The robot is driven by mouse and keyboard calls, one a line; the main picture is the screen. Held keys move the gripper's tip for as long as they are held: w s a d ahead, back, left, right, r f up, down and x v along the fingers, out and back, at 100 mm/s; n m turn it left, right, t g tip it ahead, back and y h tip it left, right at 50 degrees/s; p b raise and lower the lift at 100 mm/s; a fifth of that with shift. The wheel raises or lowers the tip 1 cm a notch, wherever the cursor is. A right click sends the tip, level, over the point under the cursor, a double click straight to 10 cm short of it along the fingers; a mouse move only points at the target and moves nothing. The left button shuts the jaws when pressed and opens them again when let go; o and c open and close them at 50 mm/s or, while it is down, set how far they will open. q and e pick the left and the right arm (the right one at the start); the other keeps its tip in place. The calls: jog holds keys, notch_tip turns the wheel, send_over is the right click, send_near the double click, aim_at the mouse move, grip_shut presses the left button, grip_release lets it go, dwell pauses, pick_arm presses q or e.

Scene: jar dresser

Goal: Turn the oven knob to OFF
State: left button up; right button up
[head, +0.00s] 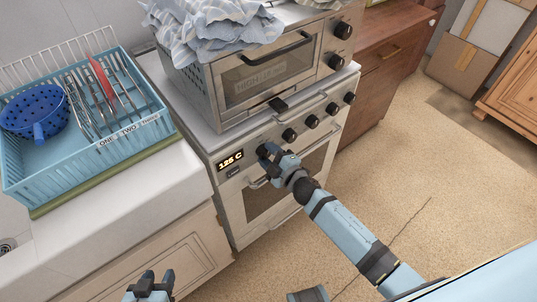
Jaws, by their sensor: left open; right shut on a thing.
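The oven (227,187) stands in the middle of the head view, with a row of black knobs along its front panel. Its lit display (231,160) reads "125 C". My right gripper (269,158) is shut on the oven knob (263,149) nearest the display, at the left end of the row. The fingers hide much of this knob, and its pointer mark cannot be made out. My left gripper (151,284) is open and empty at the bottom of the view, in front of the lower cabinet and away from the oven.
A small toaster oven (262,80) with a crumpled cloth (215,30) on it sits on the stove. A blue dish rack (95,160) with a colander (35,112) is on the counter at left. A wooden dresser (385,70) stands beyond; open floor lies right.

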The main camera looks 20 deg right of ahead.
jog(key=shift+n, duration=1.8)
jog(key=shift+b, duration=0.3)
jog(key=o, duration=0.9)
jog(key=shift+s, duration=0.15)
jog(key=v, duration=1.3)
jog(key=shift+s+r, duration=0.2)
jog(key=shift+s, duration=0.15)
